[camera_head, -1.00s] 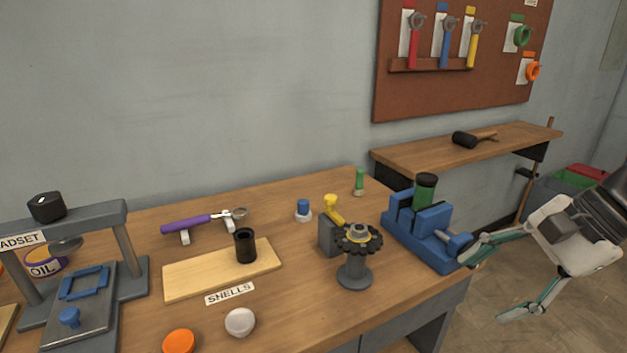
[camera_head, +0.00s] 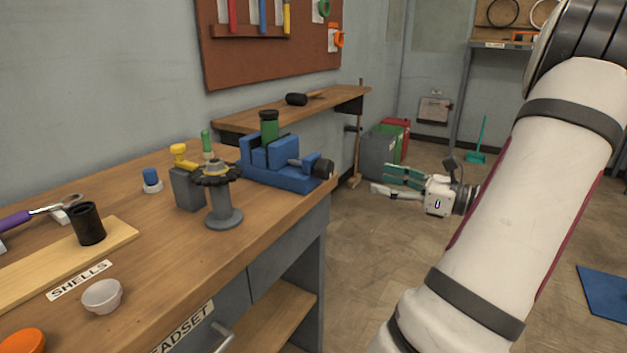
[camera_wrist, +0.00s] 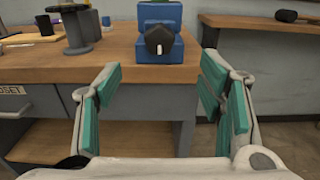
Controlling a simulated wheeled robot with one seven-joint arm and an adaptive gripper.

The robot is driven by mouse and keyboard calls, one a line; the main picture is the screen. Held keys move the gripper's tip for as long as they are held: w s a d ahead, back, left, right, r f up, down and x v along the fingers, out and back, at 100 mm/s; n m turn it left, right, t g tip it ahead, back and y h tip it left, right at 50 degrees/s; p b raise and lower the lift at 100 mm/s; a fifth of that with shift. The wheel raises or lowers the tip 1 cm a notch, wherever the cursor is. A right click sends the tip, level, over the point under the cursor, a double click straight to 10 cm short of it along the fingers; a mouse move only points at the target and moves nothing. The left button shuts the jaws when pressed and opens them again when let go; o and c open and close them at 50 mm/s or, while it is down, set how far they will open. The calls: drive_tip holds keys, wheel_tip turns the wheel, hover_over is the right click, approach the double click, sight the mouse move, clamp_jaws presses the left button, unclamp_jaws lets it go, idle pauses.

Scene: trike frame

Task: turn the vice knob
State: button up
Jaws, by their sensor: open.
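The blue vice (camera_head: 275,165) stands on the right end of the workbench, with a green and black cylinder (camera_head: 269,127) upright in its jaws.
A dark sprocket on a grey stand (camera_head: 222,195) stands left of the vice. The wooden workbench (camera_head: 270,225) has a drawer handle on its front. A wall shelf (camera_head: 330,104) holds a mallet. Grey, green and red bins (camera_head: 380,150) stand behind my gripper. Floor between bench and arm is clear.

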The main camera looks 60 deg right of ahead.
sight(331, 168)
drive_tip(key=w+b, duration=0.1)
drive_tip(key=w, duration=0.3)
drive_tip(key=w+b, duration=0.1)
drive_tip(key=w, duration=0.4)
drive_tip(key=w+a+b, duration=0.1)
drive_tip(key=w, duration=0.3)
drive_tip(key=shift+w+b, duration=0.3)
drive_tip(key=c, duration=1.1)
